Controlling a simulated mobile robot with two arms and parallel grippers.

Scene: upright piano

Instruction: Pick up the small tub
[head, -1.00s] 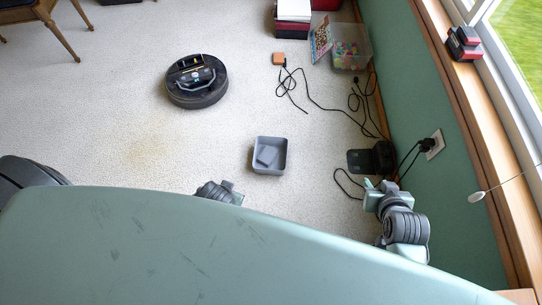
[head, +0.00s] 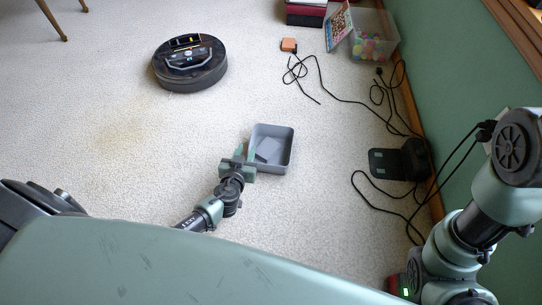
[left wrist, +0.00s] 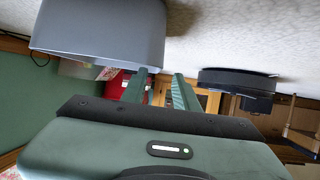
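The small tub (head: 287,168) is a grey open box standing upright on the carpet in the head view, with a flat grey piece (head: 268,148) inside. In the left wrist view its grey outer wall (left wrist: 95,25) fills the upper left, upside down. My left gripper (head: 246,154) is at the tub's left wall in the head view. Its two green fingers (left wrist: 162,75) are apart in the left wrist view. The tub's wall edge lies near one fingertip, which it seems to cover; I cannot tell whether the fingers touch it. My right arm shows at the right, but its gripper does not.
A robot vacuum (head: 190,63) sits on the carpet at upper left. Black cables (head: 345,97) and a black dock (head: 400,163) lie right of the tub by the green wall. A clear bin of coloured balls (head: 374,48) stands behind. Carpet left of the tub is clear.

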